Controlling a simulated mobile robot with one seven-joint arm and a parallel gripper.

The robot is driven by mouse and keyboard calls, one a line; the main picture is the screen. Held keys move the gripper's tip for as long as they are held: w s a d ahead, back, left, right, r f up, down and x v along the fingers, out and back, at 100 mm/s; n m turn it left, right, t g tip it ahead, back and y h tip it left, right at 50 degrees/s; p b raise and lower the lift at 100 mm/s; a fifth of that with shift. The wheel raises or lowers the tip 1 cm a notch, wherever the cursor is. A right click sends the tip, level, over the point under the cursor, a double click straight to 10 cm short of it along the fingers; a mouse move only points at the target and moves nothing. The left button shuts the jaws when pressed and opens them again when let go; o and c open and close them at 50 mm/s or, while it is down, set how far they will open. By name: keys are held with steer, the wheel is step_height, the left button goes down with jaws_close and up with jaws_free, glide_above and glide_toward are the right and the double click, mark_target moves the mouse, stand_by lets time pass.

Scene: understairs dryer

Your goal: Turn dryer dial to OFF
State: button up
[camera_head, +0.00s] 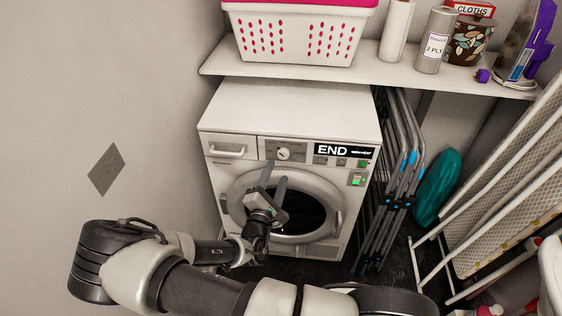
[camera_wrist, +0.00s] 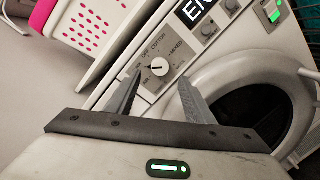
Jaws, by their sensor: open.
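The white dryer (camera_head: 290,105) stands under a shelf with its round door closed. Its round white dial (camera_head: 283,154) sits on a grey panel at the upper front, left of a display reading END. In the wrist view the dial (camera_wrist: 159,68) shows a dark pointer line, with OFF, COTTON and MIXED printed around it. My gripper (camera_head: 274,174) is in front of the door's upper part, just below the dial. In the wrist view my gripper (camera_wrist: 158,82) has its two fingers apart, with the dial ahead between and beyond their tips. I see no contact with the dial.
A shelf (camera_head: 375,75) above the dryer holds a white and pink basket (camera_head: 295,35), paper rolls and an iron. Folded grey racks (camera_head: 395,190) stand close on the dryer's right. A bare wall (camera_head: 110,110) is on the left.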

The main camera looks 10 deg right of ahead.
mark_target(283, 156)
steer(key=x, duration=0.7)
steer(key=c, duration=1)
steer(key=shift+c, duration=0.2)
steer(key=m+b, duration=0.1)
steer(key=m, duration=0.2)
steer(key=shift+d+m+b, duration=0.1)
steer(key=shift+m+b, duration=0.3)
steer(key=m+y+b, duration=0.1)
steer(key=m, duration=0.3)
steer(key=shift+g, duration=0.4)
steer(key=shift+m, duration=0.4)
